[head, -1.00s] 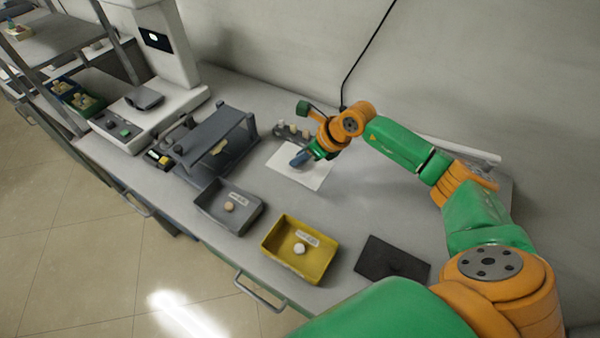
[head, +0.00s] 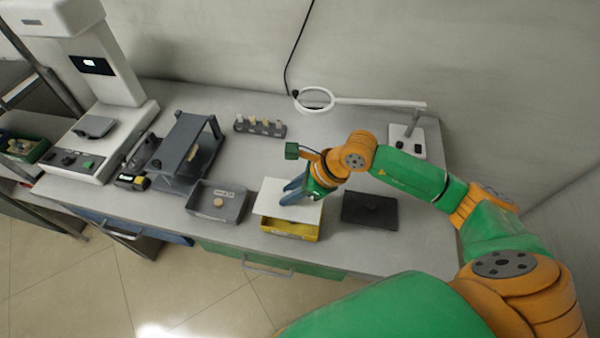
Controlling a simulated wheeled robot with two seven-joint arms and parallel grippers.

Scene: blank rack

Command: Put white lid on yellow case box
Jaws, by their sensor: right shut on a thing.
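The white lid (head: 270,198) is a flat white plate, held over the yellow case box (head: 290,231) in the head view. It covers most of the box; the box's front wall and a strip of its inside still show below the lid's edge. The lid sits shifted to the left and back of the box, and I cannot tell whether it touches the rim. My right gripper (head: 292,191) is shut on the lid, its blue fingers on the lid's right part. What lies in the box is hidden. My left gripper is not in view.
A grey open box (head: 203,214) with a round piece stands left of the yellow box. A black lid (head: 370,211) lies to the right. Behind are a small rack (head: 260,127) and a ring lamp (head: 314,100). A dark grey stand (head: 180,155) is further left.

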